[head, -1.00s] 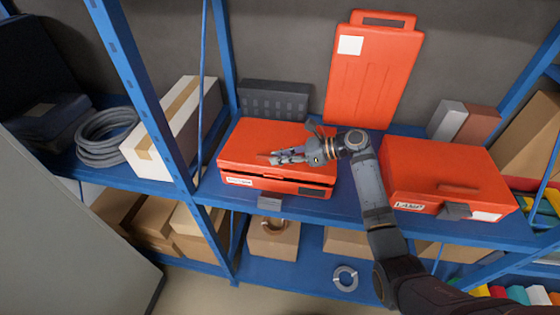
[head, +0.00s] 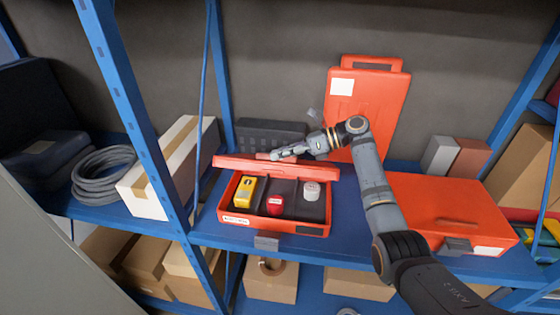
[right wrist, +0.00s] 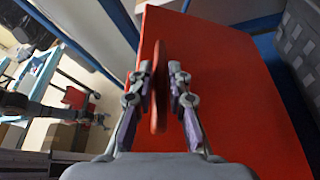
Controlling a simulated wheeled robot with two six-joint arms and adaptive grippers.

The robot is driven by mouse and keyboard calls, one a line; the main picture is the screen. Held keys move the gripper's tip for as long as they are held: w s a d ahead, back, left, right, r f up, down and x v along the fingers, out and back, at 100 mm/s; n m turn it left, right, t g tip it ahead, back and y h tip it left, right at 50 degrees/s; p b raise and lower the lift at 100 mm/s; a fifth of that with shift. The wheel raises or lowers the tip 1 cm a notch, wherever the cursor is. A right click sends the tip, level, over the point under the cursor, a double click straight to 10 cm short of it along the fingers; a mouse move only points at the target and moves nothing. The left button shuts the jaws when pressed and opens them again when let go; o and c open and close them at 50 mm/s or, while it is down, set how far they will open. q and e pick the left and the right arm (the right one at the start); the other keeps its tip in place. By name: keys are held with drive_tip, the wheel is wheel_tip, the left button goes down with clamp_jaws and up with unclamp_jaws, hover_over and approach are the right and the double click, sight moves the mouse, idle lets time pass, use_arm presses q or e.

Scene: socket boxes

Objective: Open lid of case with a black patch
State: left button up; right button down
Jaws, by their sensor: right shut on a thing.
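The red case with a black patch (head: 310,231) on its front right stands on the blue shelf. Its lid (head: 238,163) is raised and seen nearly edge-on along the back of the case. Inside lie a yellow device (head: 245,191), a red item (head: 275,205) and a white round item (head: 312,190). My right gripper (head: 279,154) is at the lid's top side. In the right wrist view its fingers (right wrist: 160,78) are shut on a thin red handle (right wrist: 160,98) standing out from the lid. My left gripper does not show in the head view.
A second red case (head: 450,200) is closed on the right. A tall red case (head: 365,95) with a white label leans on the wall behind. A dark grey crate (head: 268,134) stands behind the open case. A blue post (head: 150,130) and white box (head: 165,170) are left.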

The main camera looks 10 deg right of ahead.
drive_tip(key=shift+w+d, duration=0.1)
idle(0.3)
drive_tip(key=c, duration=1.5)
unclamp_jaws()
drive_tip(key=shift+o, duration=0.7)
drive_tip(key=shift+w+d+f, duration=0.1)
drive_tip(key=shift+w, duration=0.1)
drive_tip(key=v, duration=1.2)
